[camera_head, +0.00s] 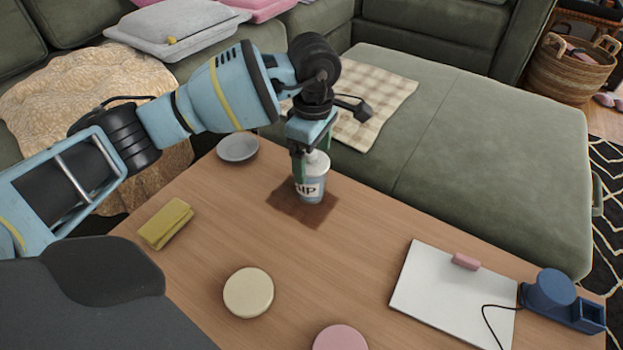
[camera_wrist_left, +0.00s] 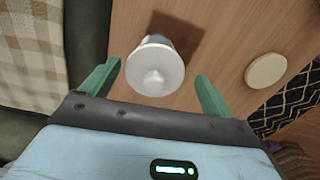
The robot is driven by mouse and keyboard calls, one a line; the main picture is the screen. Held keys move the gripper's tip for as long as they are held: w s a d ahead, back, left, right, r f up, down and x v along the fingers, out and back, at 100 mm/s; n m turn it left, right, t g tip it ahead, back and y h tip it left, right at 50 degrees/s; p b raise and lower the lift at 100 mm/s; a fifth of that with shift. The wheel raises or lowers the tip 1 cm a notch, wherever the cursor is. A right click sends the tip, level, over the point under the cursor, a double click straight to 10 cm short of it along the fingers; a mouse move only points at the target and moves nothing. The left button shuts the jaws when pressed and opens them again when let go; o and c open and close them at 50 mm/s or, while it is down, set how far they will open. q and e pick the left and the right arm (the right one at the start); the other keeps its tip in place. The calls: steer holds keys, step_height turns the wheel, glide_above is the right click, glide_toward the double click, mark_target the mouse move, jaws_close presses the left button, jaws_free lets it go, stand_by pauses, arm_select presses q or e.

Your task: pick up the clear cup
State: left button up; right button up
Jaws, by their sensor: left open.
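The cup (camera_head: 311,190) stands upright on a brown square mat (camera_head: 322,213) on the wooden table. It has a white lid and a grey-blue body with a dark-lettered label; it does not look plainly see-through. In the left wrist view the cup's round white lid (camera_wrist_left: 154,78) shows from above, with a raised middle. My left gripper (camera_head: 312,165) points down at the cup, its green fingers open. In the left wrist view the open gripper (camera_wrist_left: 158,82) has one finger on each side of the lid, with gaps showing. My right gripper is not in view.
On the table are a grey dish (camera_head: 238,148), a yellow folded cloth (camera_head: 165,223), a cream disc (camera_head: 248,292), a pink disc (camera_head: 340,339), a white board (camera_head: 450,300) with a pink block, and a blue object (camera_head: 560,300). A green sofa (camera_head: 470,150) borders the table's far side.

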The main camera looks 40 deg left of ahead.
mark_target(312, 169)
arm_select(q)
steer(key=f, duration=0.1)
steer(key=f+b, duration=0.1)
steer(key=f, duration=0.1)
steer(key=f+b, duration=0.1)
steer(key=shift+w+a+f, duration=0.15)
steer(key=shift+w+a, duration=0.05)
steer(key=shift+a, duration=0.15)
steer(key=shift+f+b, duration=0.35)
steer(key=shift+f, duration=0.1)
steer(key=shift+r, duration=0.1)
steer(key=c, duration=1)
steer(key=shift+r, duration=0.1)
